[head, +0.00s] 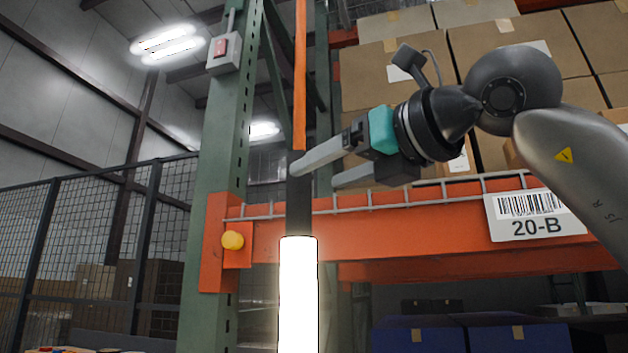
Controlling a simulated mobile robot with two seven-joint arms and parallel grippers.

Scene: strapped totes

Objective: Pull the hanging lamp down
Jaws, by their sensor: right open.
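The hanging lamp is a bright white glowing tube (298,300) at the lower middle of the head view, its lower end cut off by the frame. A dark section (299,215) sits above the tube, and an orange strap (300,75) runs up from it out of view. My right gripper (317,174) comes in from the right and is open. Its nearer finger's tip overlaps the top of the dark section in the picture. Its other finger ends just right of the lamp. I cannot tell whether either finger touches it. My left gripper is not in view.
An orange rack beam (420,228) with a 20-B label and a green upright (212,170) stand behind the lamp. Cardboard boxes (380,75) fill the shelf above; blue totes (420,338) are below. A mesh fence (85,230) stands at left.

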